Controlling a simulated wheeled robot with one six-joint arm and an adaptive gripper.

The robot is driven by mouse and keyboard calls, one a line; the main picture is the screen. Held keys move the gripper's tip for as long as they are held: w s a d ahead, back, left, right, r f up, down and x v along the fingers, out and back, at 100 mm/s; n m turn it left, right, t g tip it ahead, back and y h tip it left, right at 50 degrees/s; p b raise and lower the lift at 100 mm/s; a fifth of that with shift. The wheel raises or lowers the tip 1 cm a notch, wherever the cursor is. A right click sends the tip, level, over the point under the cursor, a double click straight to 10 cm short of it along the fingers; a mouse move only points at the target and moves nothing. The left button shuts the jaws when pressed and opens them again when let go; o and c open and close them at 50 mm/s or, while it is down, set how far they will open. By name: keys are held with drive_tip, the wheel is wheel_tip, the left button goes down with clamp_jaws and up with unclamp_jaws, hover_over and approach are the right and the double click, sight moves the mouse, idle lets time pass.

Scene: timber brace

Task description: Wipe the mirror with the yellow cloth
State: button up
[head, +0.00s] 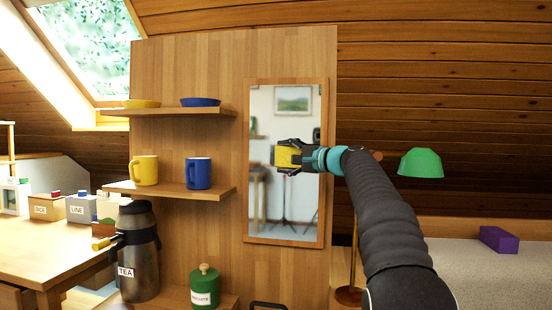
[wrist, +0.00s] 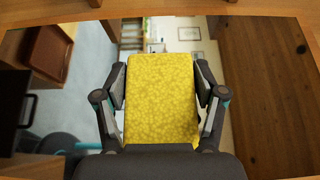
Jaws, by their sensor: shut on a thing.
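The mirror (head: 308,199) hangs upright in a wooden frame on a wooden panel. My gripper (head: 282,157) is in front of its middle, reaching in from the right. It is shut on the yellow cloth (head: 289,155). In the wrist view the yellow cloth (wrist: 162,98) fills the space between the two fingers of my gripper (wrist: 162,85), with the mirror (wrist: 240,60) behind it. The cloth looks close to the glass, but I cannot tell whether it touches. The part of the mirror behind the cloth and gripper is hidden.
Left of the mirror, shelves hold a yellow mug (head: 144,170), a blue mug (head: 198,173) and two dishes. Below stand a tea flask (head: 138,255) and a green canister (head: 204,288). A green lamp (head: 421,163) stands to the right. A purple block (head: 499,239) lies at far right.

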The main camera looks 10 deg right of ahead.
drive_tip(key=shift+w+r, duration=0.2)
drive_tip(key=shift+r, duration=0.25)
drive_tip(key=shift+f, duration=0.15)
drive_tip(key=shift+w+a+f, duration=0.1)
drive_tip(key=shift+a+f, duration=0.1)
drive_tip(key=shift+f, duration=0.05)
drive_tip(key=shift+a+r, duration=0.1)
drive_tip(key=shift+a, duration=0.2)
drive_tip(key=shift+w+a, duration=0.3)
drive_tip(key=shift+a, duration=0.55)
